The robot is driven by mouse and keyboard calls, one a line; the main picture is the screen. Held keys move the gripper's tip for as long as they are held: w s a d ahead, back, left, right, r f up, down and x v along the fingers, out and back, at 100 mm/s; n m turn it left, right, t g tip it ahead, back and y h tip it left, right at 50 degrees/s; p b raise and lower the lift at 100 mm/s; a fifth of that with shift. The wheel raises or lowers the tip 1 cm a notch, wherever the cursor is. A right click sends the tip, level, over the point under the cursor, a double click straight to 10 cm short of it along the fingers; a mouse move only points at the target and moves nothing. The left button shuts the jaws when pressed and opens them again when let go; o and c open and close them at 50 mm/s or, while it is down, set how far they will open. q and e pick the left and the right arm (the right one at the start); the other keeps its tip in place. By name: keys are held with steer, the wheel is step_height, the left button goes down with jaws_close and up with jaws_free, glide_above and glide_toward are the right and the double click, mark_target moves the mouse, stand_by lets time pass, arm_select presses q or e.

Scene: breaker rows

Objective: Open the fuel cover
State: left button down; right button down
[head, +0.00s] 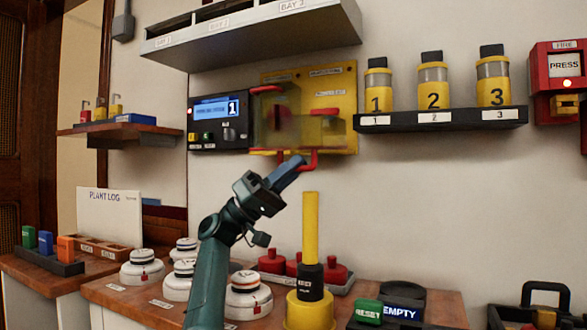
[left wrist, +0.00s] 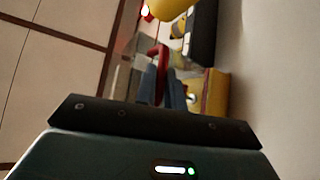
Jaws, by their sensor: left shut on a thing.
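A yellow panel (head: 340,82) is on the wall, with labels too small to read. A see-through, smoky cover (head: 292,131) stands in front of its lower part; whether it is ajar I cannot tell. A red handle (head: 313,160) is at the cover's lower edge. My left gripper (head: 298,163) reaches up from below and is shut on this handle. In the left wrist view, the red handle (left wrist: 158,62) runs between the blue fingers (left wrist: 162,92), with the clear cover beside it. My right gripper is not in view.
A control box with a blue screen (head: 217,108) is left of the panel. A shelf (head: 440,119) with numbered yellow canisters is at right. A yellow post (head: 310,230) stands upright on the bench below, beside my left arm. A rack (head: 255,35) hangs above.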

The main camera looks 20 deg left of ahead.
arm_select(q)
steer(key=shift+w, duration=0.1)
steer(key=c, duration=1.8)
jaws_free()
steer(key=shift+w, duration=0.1)
steer(key=shift+o, duration=0.2)
steer(key=s+a+f, duration=0.1)
steer(key=s+a, duration=0.1)
steer(key=a, duration=0.4)
steer(key=s+a+f+p, duration=0.1)
steer(key=s+a, duration=0.2)
steer(key=a, duration=0.4)
steer(key=shift+a, duration=0.25)
